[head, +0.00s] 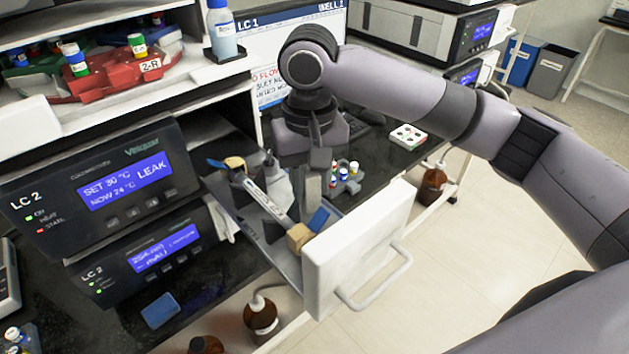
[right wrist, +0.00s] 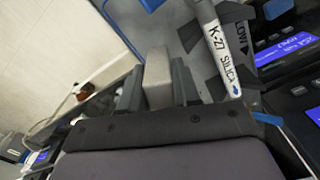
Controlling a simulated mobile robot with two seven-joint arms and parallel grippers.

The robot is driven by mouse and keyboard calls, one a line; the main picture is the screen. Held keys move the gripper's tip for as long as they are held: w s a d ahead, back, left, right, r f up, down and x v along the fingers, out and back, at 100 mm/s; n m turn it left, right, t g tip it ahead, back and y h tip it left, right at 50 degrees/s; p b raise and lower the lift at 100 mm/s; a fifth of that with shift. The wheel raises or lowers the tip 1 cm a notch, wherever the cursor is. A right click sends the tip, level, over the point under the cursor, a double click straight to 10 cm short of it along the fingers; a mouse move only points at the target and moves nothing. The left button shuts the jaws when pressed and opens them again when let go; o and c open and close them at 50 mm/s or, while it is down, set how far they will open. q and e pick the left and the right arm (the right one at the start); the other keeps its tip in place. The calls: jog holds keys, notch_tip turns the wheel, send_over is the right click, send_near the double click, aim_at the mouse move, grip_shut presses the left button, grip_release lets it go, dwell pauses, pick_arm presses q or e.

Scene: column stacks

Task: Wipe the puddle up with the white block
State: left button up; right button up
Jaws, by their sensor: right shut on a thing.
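My right gripper (head: 318,178) points down over an open drawer with a white front (head: 352,248). In the right wrist view the gripper (right wrist: 157,88) is shut on the pale white block (right wrist: 157,76), with one finger on each side of it. In the head view the block (head: 313,190) shows only in part below the gripper. I cannot make out whether it touches anything underneath. A puddle cannot be told clearly in either view. The left gripper is out of view.
A tube marked K-27 silica (right wrist: 223,45) lies slanted across the drawer beside my gripper; its tan end (head: 299,237) is near the drawer front. A white bottle (head: 278,188) and small vials (head: 343,168) are close by. A blue pad (head: 160,310) lies on the dark bench.

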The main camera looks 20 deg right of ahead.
jog(key=shift+w+a, duration=0.2)
jog(key=shift+w, duration=0.35)
jog(key=shift+w+a, duration=0.15)
jog(key=shift+w, duration=0.35)
jog(key=shift+s+d+r, duration=0.1)
jog(key=shift+s+d, duration=0.1)
jog(key=shift+s, duration=0.35)
jog(key=shift+s+d+r, duration=0.1)
jog(key=shift+s+d, duration=0.1)
jog(key=shift+s, duration=0.3)
jog(key=shift+s+d+f, duration=0.1)
jog(key=shift+s+d, duration=0.1)
jog(key=shift+s, duration=0.35)
jog(key=shift+s+d+f, duration=0.1)
jog(key=shift+s+d, duration=0.05)
jog(key=shift+s, duration=0.35)
jog(key=shift+w+a, duration=0.2)
jog(key=shift+w, duration=0.3)
jog(key=shift+w+a, duration=0.2)
jog(key=shift+w, duration=0.3)
jog(key=shift+w+a, duration=0.2)
jog(key=shift+w, duration=0.35)
jog(key=shift+w+a, duration=0.15)
jog(key=shift+w, duration=0.4)
notch_tip(320, 180, up, 9)
jog(key=shift+r, duration=0.15)
